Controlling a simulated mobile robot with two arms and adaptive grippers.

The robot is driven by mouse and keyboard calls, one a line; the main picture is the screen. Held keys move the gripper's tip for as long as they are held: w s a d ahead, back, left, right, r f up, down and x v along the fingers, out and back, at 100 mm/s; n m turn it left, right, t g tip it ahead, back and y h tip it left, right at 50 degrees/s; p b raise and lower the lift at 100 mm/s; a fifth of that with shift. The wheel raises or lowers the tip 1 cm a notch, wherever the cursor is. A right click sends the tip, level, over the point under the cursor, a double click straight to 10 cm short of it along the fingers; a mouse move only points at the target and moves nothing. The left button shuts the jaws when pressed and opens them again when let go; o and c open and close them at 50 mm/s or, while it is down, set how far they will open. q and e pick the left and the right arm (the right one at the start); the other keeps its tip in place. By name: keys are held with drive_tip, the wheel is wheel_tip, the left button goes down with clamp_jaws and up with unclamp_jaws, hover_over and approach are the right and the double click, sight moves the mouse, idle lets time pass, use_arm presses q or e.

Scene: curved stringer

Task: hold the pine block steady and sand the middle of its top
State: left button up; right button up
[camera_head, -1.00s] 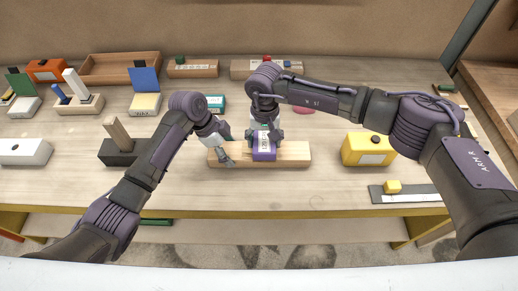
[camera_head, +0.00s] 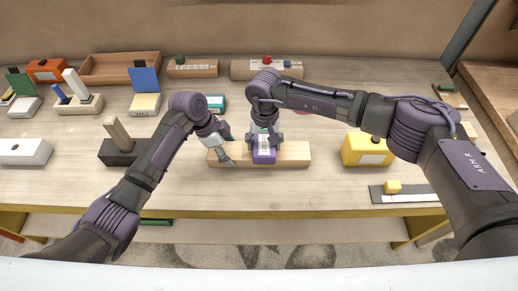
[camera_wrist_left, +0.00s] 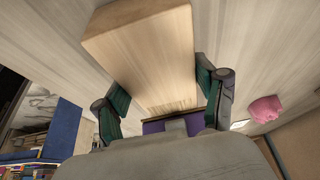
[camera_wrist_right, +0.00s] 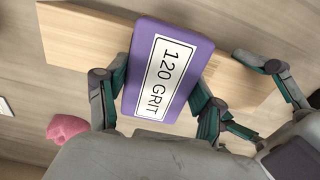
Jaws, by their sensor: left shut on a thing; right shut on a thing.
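The pale pine block (camera_head: 293,154) lies flat and lengthwise across the table. My left gripper (camera_head: 225,148) is shut on its left end, with one finger on each long side in the left wrist view (camera_wrist_left: 160,95). My right gripper (camera_head: 265,139) is shut on a purple sanding block (camera_head: 263,154), held over about the middle of the pine block's top. Its label reads "120 GRIT" in the right wrist view (camera_wrist_right: 167,75), where a finger sits at either side. It appears to rest on the wood; the contact face is hidden.
A yellow block (camera_head: 368,149) stands to the right, with a flat grey plate (camera_head: 405,197) in front. A dark block with a wooden stick (camera_head: 118,151) is left of my left arm. A pink lump (camera_wrist_right: 67,128) lies behind the pine block.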

drive_tip(key=shift+a, duration=0.15)
drive_tip(key=shift+a+r, duration=0.1)
drive_tip(key=shift+a, duration=1.2)
drive_tip(key=shift+d, duration=1.5)
drive_tip(key=shift+a, duration=0.15)
drive_tip(key=shift+a, duration=1.35)
drive_tip(key=shift+s, duration=0.1)
